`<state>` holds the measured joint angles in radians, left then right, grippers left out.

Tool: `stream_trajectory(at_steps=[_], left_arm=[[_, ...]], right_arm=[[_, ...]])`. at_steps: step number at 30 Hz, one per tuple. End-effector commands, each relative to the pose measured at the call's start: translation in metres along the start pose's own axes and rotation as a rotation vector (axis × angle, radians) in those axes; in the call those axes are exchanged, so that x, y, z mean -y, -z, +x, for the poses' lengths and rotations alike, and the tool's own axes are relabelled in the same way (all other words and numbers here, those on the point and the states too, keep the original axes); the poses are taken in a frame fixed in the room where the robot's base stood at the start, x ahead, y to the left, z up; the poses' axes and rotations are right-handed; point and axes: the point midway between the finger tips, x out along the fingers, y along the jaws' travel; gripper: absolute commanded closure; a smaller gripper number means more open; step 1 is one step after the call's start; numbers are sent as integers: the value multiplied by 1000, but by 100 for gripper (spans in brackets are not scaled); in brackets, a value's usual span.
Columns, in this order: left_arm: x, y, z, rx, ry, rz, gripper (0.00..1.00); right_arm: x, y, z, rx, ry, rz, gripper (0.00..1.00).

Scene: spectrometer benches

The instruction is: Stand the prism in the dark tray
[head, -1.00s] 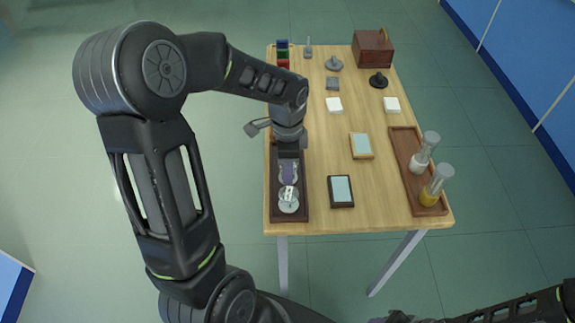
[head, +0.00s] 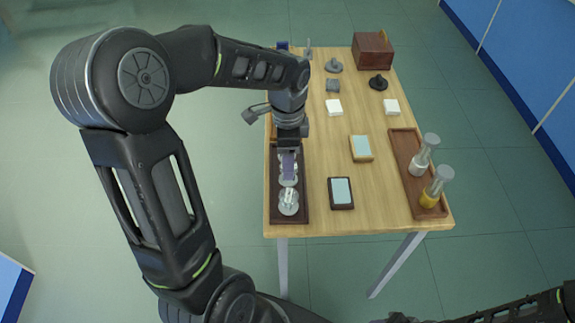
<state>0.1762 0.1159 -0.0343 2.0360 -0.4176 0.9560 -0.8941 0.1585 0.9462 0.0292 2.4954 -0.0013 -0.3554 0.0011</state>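The dark tray (head: 303,205) lies along the left edge of the wooden table. My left gripper (head: 290,151) is over its far part, pointing down. A narrow purple piece, seemingly the prism (head: 289,166), shows right below the gripper's dark body and appears held between the fingers. The fingertips are hard to make out, and I cannot tell whether the piece touches the tray. Two clear round pieces show in the tray, a nearer one (head: 288,202) and one partly hidden behind the purple piece. My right gripper (head: 396,318) is at the bottom edge, mostly cut off.
A reddish-brown tray (head: 408,178) with two flasks stands at the right. White blocks, grey and black stands and a wooden box (head: 373,50) are farther back. An orange item is partly hidden behind my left gripper.

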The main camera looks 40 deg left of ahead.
Motion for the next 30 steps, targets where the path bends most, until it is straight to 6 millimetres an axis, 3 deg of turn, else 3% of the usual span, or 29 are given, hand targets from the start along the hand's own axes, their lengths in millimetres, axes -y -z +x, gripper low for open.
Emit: stream_trajectory(at_steps=[6,12,30], left_arm=[[1,0,-48,-2,4,-1,36],[0,0,-73,-1,2,0,36],[0,0,-77,1,-1,0,36]], right_arm=[[0,0,0,0,0,0,64],[0,0,0,0,0,0,64],[0,0,0,0,0,0,64]])
